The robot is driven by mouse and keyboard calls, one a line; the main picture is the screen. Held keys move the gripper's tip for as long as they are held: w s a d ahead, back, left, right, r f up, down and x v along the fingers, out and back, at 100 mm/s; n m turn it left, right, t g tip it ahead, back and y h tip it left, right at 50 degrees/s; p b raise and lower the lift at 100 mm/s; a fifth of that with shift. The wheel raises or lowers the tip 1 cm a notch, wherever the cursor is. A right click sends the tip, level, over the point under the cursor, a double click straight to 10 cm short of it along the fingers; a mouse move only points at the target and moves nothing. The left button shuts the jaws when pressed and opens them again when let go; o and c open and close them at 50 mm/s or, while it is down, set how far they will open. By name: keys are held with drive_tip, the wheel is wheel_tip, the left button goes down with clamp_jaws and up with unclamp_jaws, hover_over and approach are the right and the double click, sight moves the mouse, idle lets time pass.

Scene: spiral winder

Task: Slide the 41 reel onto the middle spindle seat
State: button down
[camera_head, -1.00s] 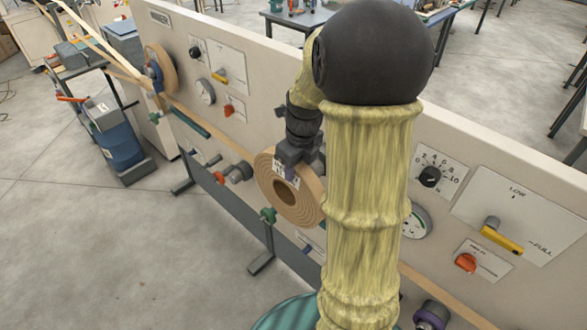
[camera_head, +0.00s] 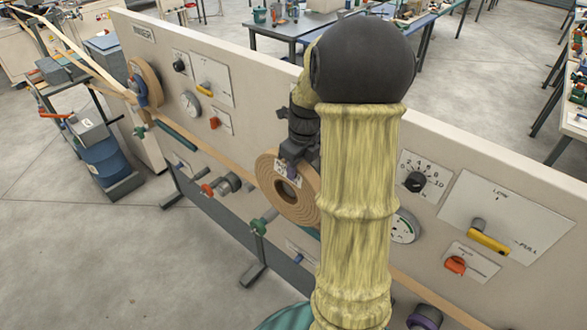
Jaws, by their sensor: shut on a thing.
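My gripper (camera_head: 292,154) is shut on the upper rim of a wide tan reel (camera_head: 301,207). The reel has a round bore and a white label below the jaws, whose number is too small to read. It is held upright in front of the panel (camera_head: 260,88), its face turned towards the lower left. The bore looks dark, and I cannot tell whether a spindle is in it. The middle spindle seat cannot be made out; the reel or my arm may hide it. A grey hub with a red part (camera_head: 228,183) juts from the panel left of the reel.
My yellow-sleeved arm covers the panel's middle. A tan strip runs along the panel from another mounted reel (camera_head: 146,82). A green-tipped rod (camera_head: 261,222) juts out below the held reel. A purple-ringed hub (camera_head: 426,317) sits at bottom right. Floor at left is open.

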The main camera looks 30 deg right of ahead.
drive_tip(key=shift+w+d+r+p, duration=0.1)
drive_tip(key=shift+w+d+p, duration=0.2)
drive_tip(key=shift+d, duration=0.55)
drive_tip(key=shift+w+d+f+p, duration=0.1)
drive_tip(key=shift+w+d, duration=0.25)
drive_tip(key=shift+d, duration=0.55)
drive_tip(key=shift+w+d+r+p, duration=0.15)
drive_tip(key=shift+w+d, duration=0.2)
drive_tip(key=shift+d, duration=0.5)
drive_tip(key=shift+w+d+f, duration=0.1)
drive_tip(key=shift+d+f, duration=0.15)
drive_tip(key=shift+f, duration=0.05)
drive_tip(key=c, duration=1)
unclamp_jaws()
drive_tip(key=shift+c, duration=0.2)
drive_tip(key=shift+o, duration=0.7)
drive_tip(key=shift+f, duration=0.15)
drive_tip(key=shift+r, duration=0.6)
wheel_tip(320, 180, up, 16)
drive_tip(key=s+b, duration=0.2)
drive_tip(key=b, duration=0.1)
drive_tip(key=shift+d+r, duration=0.15)
drive_tip(key=shift+d, duration=0.2)
drive_tip(key=shift+s, duration=0.1)
